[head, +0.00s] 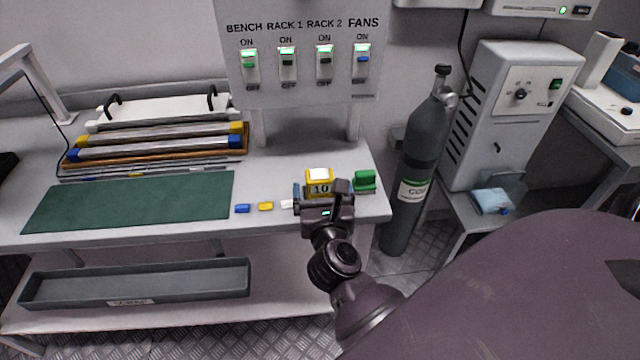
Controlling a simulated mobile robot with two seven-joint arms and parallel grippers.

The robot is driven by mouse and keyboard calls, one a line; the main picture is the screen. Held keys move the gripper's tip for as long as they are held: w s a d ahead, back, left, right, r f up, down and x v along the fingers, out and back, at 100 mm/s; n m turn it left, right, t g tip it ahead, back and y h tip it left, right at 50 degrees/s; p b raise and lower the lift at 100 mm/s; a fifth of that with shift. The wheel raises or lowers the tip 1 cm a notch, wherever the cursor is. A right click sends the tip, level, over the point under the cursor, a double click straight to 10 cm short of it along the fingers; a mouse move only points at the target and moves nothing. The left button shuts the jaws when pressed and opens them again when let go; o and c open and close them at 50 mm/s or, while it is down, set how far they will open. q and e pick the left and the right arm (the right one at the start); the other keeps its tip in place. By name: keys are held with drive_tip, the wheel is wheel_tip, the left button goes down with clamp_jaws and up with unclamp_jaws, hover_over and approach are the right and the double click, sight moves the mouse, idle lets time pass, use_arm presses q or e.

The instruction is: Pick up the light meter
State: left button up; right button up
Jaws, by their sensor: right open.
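My left gripper is not in view.
A green block (365,181) stands close right of the gripper. Small blue (243,208), yellow (265,206) and white pieces lie to the left. A green mat (130,202) covers the bench's left. A switch panel (300,80) rises behind; a gas cylinder (418,150) stands right.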

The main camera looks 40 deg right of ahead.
sight(321, 186)
drive_tip(key=shift+x, duration=1.9)
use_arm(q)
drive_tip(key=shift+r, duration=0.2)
use_arm(e)
drive_tip(key=shift+c, duration=0.3)
drive_tip(key=c, duration=1)
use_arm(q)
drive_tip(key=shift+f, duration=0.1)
use_arm(e)
wheel_tip(321, 186, up, 7)
drive_tip(key=p, duration=0.3)
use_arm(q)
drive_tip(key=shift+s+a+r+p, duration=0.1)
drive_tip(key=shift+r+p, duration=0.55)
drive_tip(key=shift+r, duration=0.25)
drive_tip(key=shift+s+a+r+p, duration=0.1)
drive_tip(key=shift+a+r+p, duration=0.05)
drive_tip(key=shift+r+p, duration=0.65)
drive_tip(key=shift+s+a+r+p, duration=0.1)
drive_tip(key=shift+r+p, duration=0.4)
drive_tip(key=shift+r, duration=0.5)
use_arm(e)
drive_tip(key=shift+r, duration=6.5)
